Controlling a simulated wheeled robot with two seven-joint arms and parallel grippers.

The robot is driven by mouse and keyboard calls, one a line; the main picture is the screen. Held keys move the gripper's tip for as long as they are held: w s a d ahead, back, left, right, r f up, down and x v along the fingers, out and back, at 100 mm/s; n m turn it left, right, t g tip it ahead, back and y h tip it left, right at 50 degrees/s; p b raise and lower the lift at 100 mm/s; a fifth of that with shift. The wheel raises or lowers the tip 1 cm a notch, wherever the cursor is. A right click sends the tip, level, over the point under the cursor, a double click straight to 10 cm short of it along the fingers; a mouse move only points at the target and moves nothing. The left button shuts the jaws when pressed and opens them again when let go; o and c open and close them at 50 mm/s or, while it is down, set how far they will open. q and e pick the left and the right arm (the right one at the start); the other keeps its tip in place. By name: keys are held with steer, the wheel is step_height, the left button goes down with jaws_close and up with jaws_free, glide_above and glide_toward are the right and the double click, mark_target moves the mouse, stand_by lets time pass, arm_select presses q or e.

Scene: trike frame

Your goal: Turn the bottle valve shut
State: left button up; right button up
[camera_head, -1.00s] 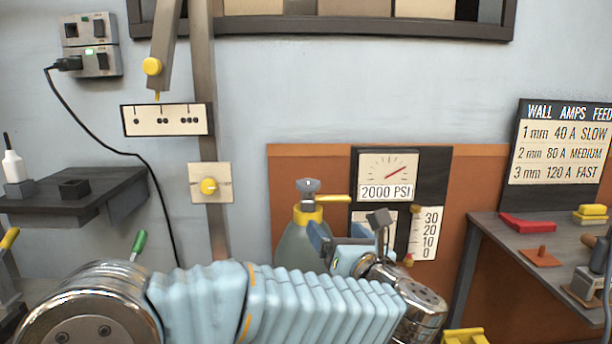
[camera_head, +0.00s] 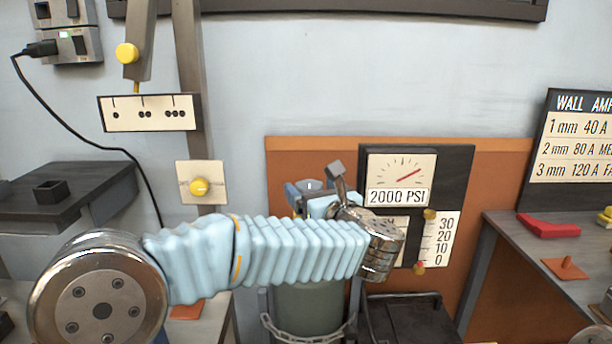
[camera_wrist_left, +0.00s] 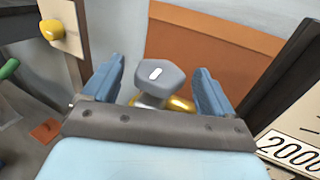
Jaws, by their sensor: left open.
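The bottle valve has a grey knob with a white mark (camera_wrist_left: 158,77), seen in the left wrist view above a yellow fitting (camera_wrist_left: 180,104). My left gripper (camera_wrist_left: 159,72) is open, with one blue finger on each side of the knob and visible gaps between. In the head view the gripper (camera_head: 308,190) is at the valve, and my arm and wrist hide most of it. The grey-green bottle (camera_head: 308,308) stands upright below my forearm. My right gripper is not in view.
The gauge panel (camera_head: 462,180) reading 2000 PSI stands just right of my wrist. A chain (camera_head: 310,337) crosses the bottle's front. A black cart-like box (camera_head: 405,318) is right of it. A side table (camera_head: 540,255) with a red block stands at right.

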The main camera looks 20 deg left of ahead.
mark_target(304, 181)
arm_select(q)
steer(key=shift+p+x, duration=0.35)
steer(key=shift+x, duration=1.6)
steer(key=c, duration=1)
